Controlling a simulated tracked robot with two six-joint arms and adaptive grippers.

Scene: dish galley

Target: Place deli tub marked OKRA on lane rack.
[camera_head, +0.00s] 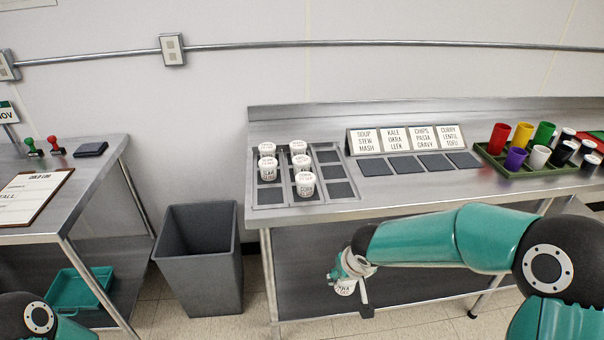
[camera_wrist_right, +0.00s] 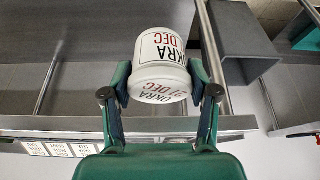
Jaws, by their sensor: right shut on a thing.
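The white deli tub marked OKRA (camera_wrist_right: 160,82) is between the fingers of my right gripper (camera_wrist_right: 160,92) in the wrist view, with OKRA and DEC on two of its faces. In the head view the tub (camera_head: 345,287) and the right gripper (camera_head: 350,275) are in front of the counter, lower in the picture than its front edge. My left gripper is out of view.
A metal compartment tray (camera_head: 268,196) holds several white tubs left of the cards. A green tray (camera_head: 521,172) with coloured cups stands at the right. A grey bin (camera_head: 200,265) stands between the counter and the left table (camera_head: 95,190).

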